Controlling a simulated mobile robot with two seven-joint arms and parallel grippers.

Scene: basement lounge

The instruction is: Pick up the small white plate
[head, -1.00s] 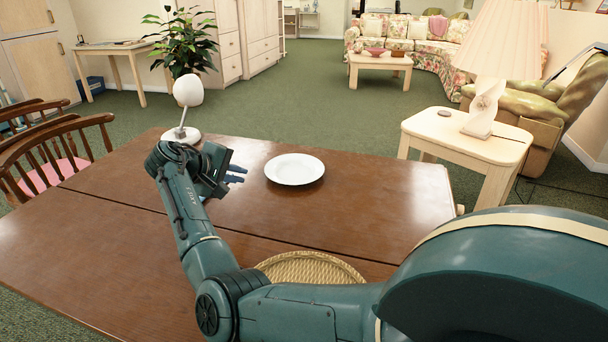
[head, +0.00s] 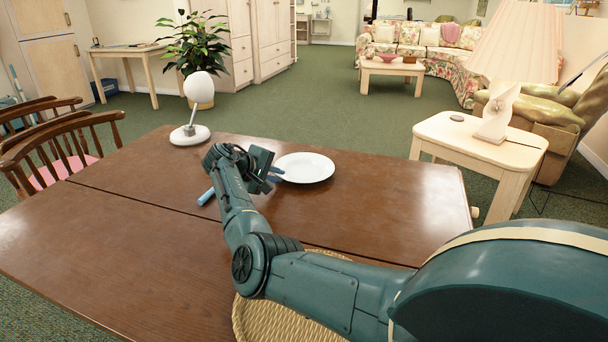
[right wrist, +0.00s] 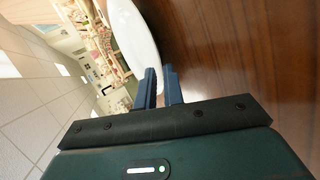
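The small white plate (head: 306,168) lies flat on the brown wooden table (head: 380,215), toward its far side. It also shows in the right wrist view (right wrist: 136,38), just beyond the fingertips. My right gripper (head: 276,174) is at the plate's left rim, low over the table. Its two blue fingers (right wrist: 161,75) are apart with a narrow gap. I cannot tell whether the rim lies between them or whether they touch it. The left gripper is not in view.
A white lamp (head: 197,95) stands left of the plate. A small blue object (head: 206,197) lies left of my arm. A woven mat (head: 262,318) is at the near edge. A side table (head: 478,142) with a lamp stands right. The table right of the plate is clear.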

